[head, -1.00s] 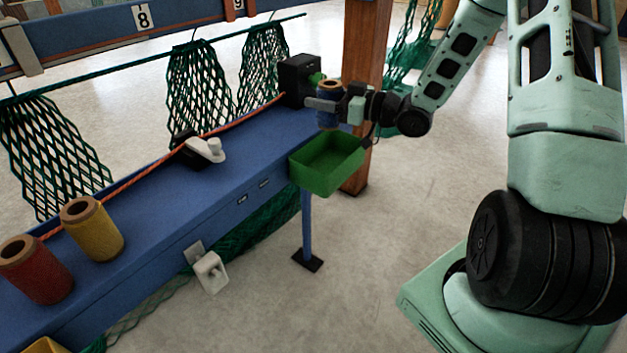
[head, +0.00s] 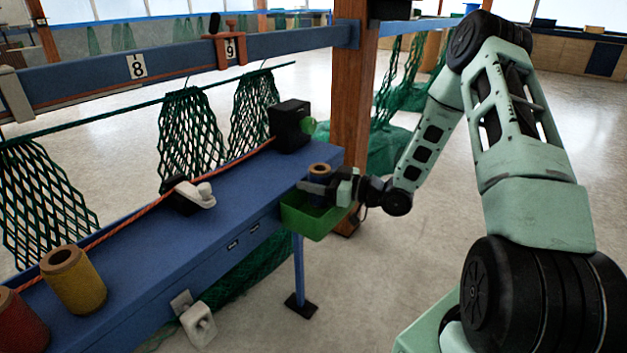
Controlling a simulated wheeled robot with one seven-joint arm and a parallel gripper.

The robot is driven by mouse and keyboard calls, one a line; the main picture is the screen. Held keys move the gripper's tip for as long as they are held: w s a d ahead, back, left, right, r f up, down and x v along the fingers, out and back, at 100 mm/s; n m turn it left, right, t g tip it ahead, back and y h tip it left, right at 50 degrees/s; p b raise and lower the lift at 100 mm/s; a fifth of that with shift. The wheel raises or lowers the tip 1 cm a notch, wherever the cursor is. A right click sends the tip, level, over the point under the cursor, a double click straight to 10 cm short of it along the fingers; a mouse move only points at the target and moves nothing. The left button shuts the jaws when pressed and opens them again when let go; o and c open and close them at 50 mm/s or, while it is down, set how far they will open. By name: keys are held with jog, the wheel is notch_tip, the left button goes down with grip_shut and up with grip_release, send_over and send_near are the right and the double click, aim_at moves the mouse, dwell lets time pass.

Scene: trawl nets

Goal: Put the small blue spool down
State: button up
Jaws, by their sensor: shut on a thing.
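The small blue spool (head: 319,172) has a tan rim on top and stands about upright between the fingers of my gripper (head: 320,187). My gripper is shut on it at the right end of the blue bench (head: 225,190). The spool is at the green tray (head: 306,222) fixed to the bench's front edge. The spool's lower part is hidden by the fingers and the tray, so I cannot tell whether it touches the tray floor.
A yellow spool (head: 73,280) and a red spool (head: 18,325) stand at the bench's left. A black box with a green knob (head: 290,127) stands behind the tray. A white-handled cleat (head: 193,197) sits mid-bench. A wooden post (head: 351,95) rises behind my gripper.

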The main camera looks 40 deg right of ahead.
jog(key=shift+f+b, duration=0.45)
jog(key=shift+f, duration=0.1)
jog(key=shift+s+f, duration=0.1)
jog(key=o, duration=1)
jog(key=shift+f, duration=0.15)
